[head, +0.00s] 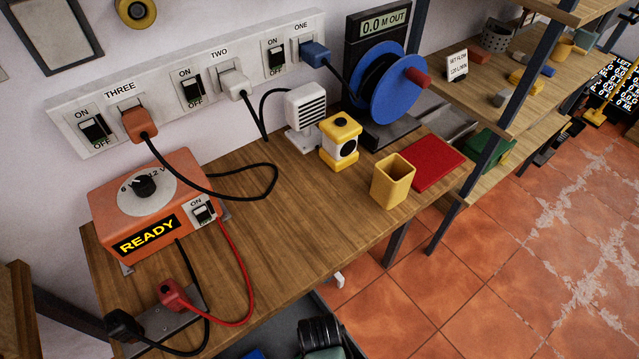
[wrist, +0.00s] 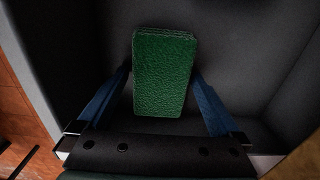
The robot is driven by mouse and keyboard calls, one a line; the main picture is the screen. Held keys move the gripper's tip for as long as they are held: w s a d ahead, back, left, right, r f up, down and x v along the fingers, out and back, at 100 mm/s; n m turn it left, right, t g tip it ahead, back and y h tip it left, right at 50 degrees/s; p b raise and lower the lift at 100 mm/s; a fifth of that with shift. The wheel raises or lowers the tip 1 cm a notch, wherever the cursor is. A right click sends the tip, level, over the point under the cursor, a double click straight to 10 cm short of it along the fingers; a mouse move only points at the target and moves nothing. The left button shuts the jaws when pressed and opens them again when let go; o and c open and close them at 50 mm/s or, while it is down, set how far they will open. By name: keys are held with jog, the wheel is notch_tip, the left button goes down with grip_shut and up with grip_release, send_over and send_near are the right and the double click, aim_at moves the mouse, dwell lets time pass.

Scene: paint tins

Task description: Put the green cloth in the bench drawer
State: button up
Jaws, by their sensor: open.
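The green cloth (wrist: 164,72), a folded, textured dark green block, lies in a dark grey, walled space that looks like the open bench drawer (wrist: 255,55). My gripper (wrist: 160,78) is open, with its two blue fingers on either side of the cloth. I cannot tell whether the fingers touch it or how far it is from the floor below. In the head view, part of a dark grey drawer (head: 283,318) shows below the bench's front edge. A black ribbed part and a dim greenish patch show there, partly cut off by the frame.
The wooden bench (head: 290,225) carries an orange power unit (head: 150,205) reading READY, with cables, a yellow cup (head: 392,182), a red pad (head: 425,163) and a blue reel (head: 385,85). Shelves stand at the right. Tiled floor (head: 500,260) is open beside the bench.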

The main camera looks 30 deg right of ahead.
notch_tip(320, 180, up, 12)
jog(key=p, duration=0.2)
jog(key=w+d+r+n+t+h, duration=0.2)
jog(key=w+r+n+t, duration=0.4)
jog(key=w+r, duration=0.95)
jog(key=w+a+r+n+t, duration=0.1)
jog(key=w+r+t, duration=0.25)
jog(key=r, duration=0.35)
jog(key=w+a+r+n+t, duration=0.1)
jog(key=w+r+t, duration=0.2)
jog(key=w+r, duration=0.35)
jog(key=s+a+r+n+t, duration=0.1)
jog(key=a+r+n+t, duration=0.25)
jog(key=r, duration=0.95)
jog(key=s+a+r+n+t, duration=0.25)
jog(key=r+t, duration=0.25)
jog(key=r, duration=0.8)
jog(key=s+a+r+n+t+y, duration=0.1)
jog(key=s+a+r+n+t, duration=0.1)
jog(key=s+r, duration=0.3)
jog(key=s+a+r+n+t+y, duration=0.1)
jog(key=s+r+t, duration=0.3)
jog(key=r, duration=0.7)
jog(key=shift+s+a+r+n, duration=0.15)
jog(key=shift+s+a+n, duration=0.25)
jog(key=shift+s+a, duration=0.3)
